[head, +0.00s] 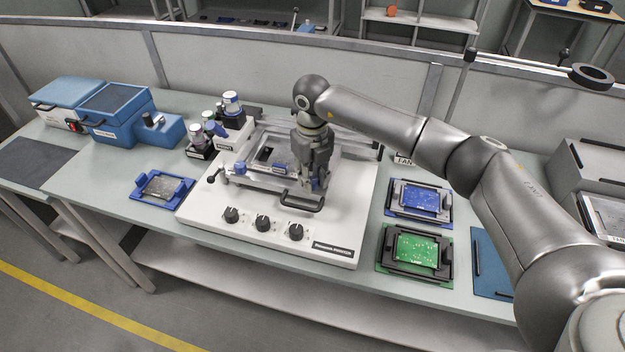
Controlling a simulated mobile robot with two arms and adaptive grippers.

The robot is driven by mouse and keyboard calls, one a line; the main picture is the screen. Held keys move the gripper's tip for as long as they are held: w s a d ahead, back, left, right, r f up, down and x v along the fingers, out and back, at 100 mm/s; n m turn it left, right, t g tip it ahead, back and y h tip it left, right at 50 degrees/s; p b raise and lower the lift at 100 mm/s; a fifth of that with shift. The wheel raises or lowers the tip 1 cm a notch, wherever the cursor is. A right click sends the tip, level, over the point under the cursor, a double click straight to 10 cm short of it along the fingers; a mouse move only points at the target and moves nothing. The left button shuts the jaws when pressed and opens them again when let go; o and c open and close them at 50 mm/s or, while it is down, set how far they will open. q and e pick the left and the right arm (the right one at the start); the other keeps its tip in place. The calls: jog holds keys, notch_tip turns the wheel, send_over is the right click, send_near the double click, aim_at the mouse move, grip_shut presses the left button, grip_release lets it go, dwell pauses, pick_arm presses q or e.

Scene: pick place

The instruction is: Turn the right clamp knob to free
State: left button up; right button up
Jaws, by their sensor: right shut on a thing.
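A white machine (210,213) with a metal frame on top stands at the middle of the bench. The right clamp knob (317,184) is a small blue knob at the right of the frame. My right gripper (313,187) points down over it and is shut on it, hiding much of it. The left clamp knob (238,168), also blue, sits at the left of the frame. The knob's turn angle cannot be read. My left gripper is not in view.
Black dials (263,222) line the machine's front, below a black handle (302,201). A blue board holder (160,187) lies left. Fixtures with a blue board (419,198) and a green board (417,250) lie right. Bottles (232,104) stand behind at the left.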

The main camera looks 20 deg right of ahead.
aim_at(312, 179)
jog(key=m+b, duration=0.1)
jog(key=m, duration=0.2)
jog(key=shift+w+r, duration=0.1)
jog(key=shift+m, duration=1.4)
jog(key=shift+r, duration=0.1)
jog(key=o, duration=1)
jog(key=shift+o, duration=0.2)
jog(key=shift+r, duration=0.1)
notch_tip(312, 179, up, 12)
jog(key=shift+f, duration=0.2)
